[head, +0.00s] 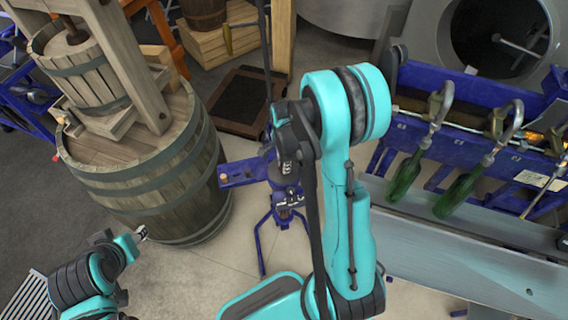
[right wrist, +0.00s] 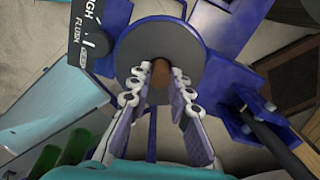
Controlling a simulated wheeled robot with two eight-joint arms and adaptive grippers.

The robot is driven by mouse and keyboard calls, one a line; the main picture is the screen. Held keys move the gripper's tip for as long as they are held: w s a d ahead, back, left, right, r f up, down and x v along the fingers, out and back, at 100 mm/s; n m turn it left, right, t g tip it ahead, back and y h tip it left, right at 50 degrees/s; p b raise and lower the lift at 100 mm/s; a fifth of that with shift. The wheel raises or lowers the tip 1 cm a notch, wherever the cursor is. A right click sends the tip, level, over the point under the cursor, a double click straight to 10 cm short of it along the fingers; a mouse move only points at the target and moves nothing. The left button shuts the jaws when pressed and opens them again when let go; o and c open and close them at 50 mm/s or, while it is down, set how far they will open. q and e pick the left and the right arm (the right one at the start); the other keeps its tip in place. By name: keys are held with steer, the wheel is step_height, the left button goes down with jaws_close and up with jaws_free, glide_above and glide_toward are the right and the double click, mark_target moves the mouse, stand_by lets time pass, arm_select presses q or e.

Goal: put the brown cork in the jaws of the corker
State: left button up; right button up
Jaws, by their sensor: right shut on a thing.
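The brown cork (right wrist: 161,70) is between the fingertips of my right gripper (right wrist: 160,82), which is shut on it. In the right wrist view the cork shows in front of a round grey disc (right wrist: 195,55) on the blue corker (right wrist: 226,25). I cannot tell whether the cork touches the corker. In the head view the corker (head: 240,172) stands on thin blue legs in the middle, partly behind my right arm. Its jaws are not clearly visible. My left gripper (head: 134,240) is low at the left, away from the corker, and its fingers are too small to read.
A wooden barrel (head: 160,190) with a slatted press (head: 85,70) stands left of the corker. At the right, a blue rack (head: 450,95) has metal hooks and green bottles (head: 408,178) above a grey trough (head: 480,245). Some floor between barrel and corker is clear.

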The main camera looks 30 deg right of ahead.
steer(key=o, duration=0.8)
steer(key=shift+c, duration=0.2)
step_height(320, 180, up, 12)
stand_by(0.4)
steer(key=s+a+r+n+t, duration=0.3)
steer(key=s+a+n, duration=0.2)
steer(key=n, duration=0.4)
steer(key=s+a+r+n+t+b, duration=0.1)
steer(key=s+a+r+n+t, duration=0.2)
steer(key=n, duration=0.6)
steer(key=s+a+t, duration=0.1)
steer(key=s+a, duration=0.1)
steer(key=s, duration=0.1)
steer(key=shift+a+r+n, duration=0.3)
steer(key=shift+a+n, duration=0.05)
steer(key=shift+n, duration=0.05)
